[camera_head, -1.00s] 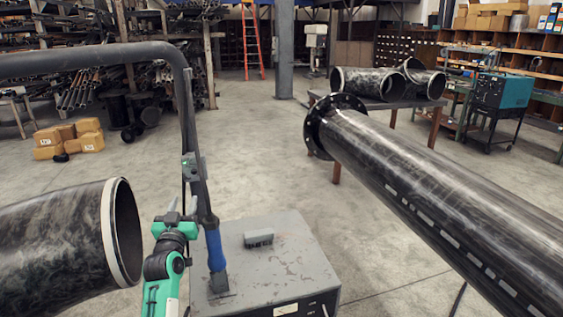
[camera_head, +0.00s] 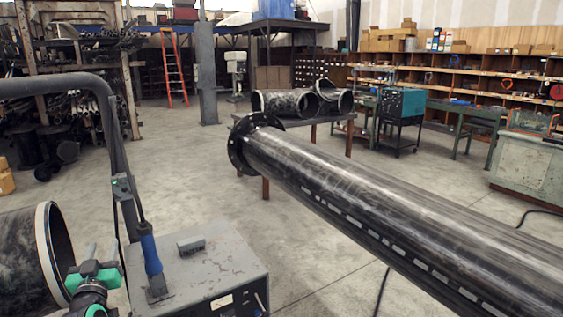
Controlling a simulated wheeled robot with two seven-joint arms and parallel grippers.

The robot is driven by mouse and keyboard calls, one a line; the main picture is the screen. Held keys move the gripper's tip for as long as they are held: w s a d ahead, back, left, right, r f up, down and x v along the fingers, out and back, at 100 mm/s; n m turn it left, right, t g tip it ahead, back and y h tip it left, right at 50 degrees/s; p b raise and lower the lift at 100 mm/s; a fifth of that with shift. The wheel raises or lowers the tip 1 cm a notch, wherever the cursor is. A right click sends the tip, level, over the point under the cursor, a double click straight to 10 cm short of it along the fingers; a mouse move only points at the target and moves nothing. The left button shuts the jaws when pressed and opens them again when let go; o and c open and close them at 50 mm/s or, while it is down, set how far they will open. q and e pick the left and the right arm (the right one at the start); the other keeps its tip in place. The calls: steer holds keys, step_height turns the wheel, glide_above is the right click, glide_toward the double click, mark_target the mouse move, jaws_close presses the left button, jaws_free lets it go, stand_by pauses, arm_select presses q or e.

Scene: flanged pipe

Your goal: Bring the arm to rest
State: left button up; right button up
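My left gripper (camera_head: 104,252) is at the lower left, at the end of a green and black arm. Its two grey fingers point up and stand apart with nothing seen between them. It is in front of the rim of a large dark pipe (camera_head: 22,262) and left of the grey machine box; I cannot tell whether it touches either. A long black flanged pipe (camera_head: 380,205) runs from the centre to the lower right, its round bolted flange (camera_head: 241,148) at the far end. My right gripper is not in view.
A grey metal box (camera_head: 205,280) with a blue-handled torch (camera_head: 150,252) and a bent grey post (camera_head: 118,160) stands close by my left gripper. A table with short pipes (camera_head: 285,103) is behind. The concrete floor between box and flange is clear.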

arm_select(q)
steer(key=s+d+f+m+g+h, duration=0.2)
steer(key=s+d+f+g+h, duration=0.15)
steer(key=s+d+f, duration=0.45)
steer(key=s+d+f+m+g+h, duration=0.25)
steer(key=s+d+f+g, duration=0.2)
steer(key=f, duration=0.55)
steer(key=s+d+f+g, duration=0.3)
steer(key=s, duration=0.6)
steer(key=s+d+f+m+g, duration=0.1)
steer(key=s+d+f+g, duration=0.2)
steer(key=s, duration=0.6)
steer(key=s+d+f+g, duration=0.3)
steer(key=s+d, duration=0.1)
steer(key=s, duration=0.5)
step_height(320, 180, down, 29)
steer(key=s+a+f+g, duration=0.1)
steer(key=s+a+f, duration=0.1)
steer(key=s+f, duration=0.7)
steer(key=s+a+f+g, duration=0.1)
steer(key=s+f, duration=0.9)
steer(key=f, duration=0.1)
steer(key=shift+s+a+f, duration=0.3)
steer(key=shift+a+f, duration=0.05)
steer(key=shift+f, duration=0.05)
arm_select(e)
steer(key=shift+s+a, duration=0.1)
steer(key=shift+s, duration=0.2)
